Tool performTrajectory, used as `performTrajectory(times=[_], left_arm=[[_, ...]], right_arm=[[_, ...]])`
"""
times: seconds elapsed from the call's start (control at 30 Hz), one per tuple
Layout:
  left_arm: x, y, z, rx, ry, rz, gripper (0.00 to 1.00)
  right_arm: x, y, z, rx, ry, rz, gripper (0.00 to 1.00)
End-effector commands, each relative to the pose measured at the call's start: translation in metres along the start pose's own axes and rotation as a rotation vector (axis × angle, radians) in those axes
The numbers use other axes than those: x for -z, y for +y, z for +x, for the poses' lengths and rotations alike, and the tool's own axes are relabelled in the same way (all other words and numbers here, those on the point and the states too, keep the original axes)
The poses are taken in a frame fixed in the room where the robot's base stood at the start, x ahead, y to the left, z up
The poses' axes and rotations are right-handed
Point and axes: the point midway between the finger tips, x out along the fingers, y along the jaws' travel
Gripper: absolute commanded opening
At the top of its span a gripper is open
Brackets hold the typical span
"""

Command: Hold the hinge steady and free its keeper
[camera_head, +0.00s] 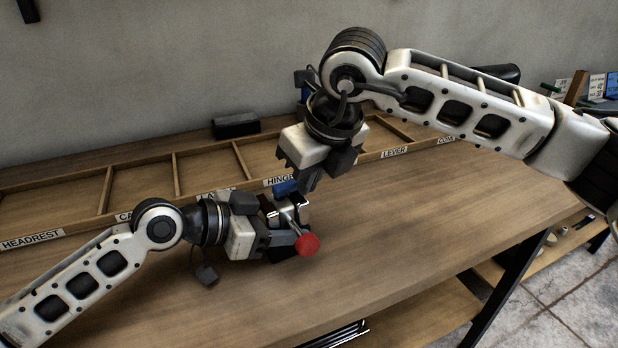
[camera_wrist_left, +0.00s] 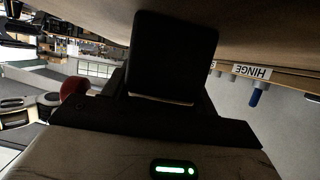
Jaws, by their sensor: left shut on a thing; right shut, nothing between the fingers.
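My left gripper (camera_head: 285,240) is shut on the hinge (camera_head: 296,212), a small dark and silver piece, and holds it just in front of the tray. A thin metal rod with a red ball (camera_head: 307,245) sticks out of the hinge toward the front. The red ball also shows at the left of the left wrist view (camera_wrist_left: 75,90). I cannot tell which part is the keeper. My right gripper (camera_head: 308,180) is shut and empty, pointing down above and behind the hinge. The fingers of my left gripper hide much of the hinge.
A wooden tray (camera_head: 150,222) with labelled compartments runs along the back of the bench (camera_head: 430,215). A blue piece (camera_head: 286,187) is by the HINGE label; it also shows in the left wrist view (camera_wrist_left: 257,95). A black block (camera_head: 236,125) lies behind the tray. The bench right of the hinge is clear.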

Motion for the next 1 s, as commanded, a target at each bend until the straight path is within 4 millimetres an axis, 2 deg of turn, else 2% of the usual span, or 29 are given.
performTrajectory(times=[0.27, 1.0], left_arm=[[0.001, 0.0, 0.0, 0.0, 0.001, 0.002, 0.17], [0.001, 0.0, 0.0, -0.001, 0.001, 0.002, 0.17]], right_arm=[[-0.007, -0.006, 0.003, -0.07, -0.002, -0.17, 0.0], [-0.036, -0.013, 0.014, -0.331, -0.001, -0.824, 0.0]])
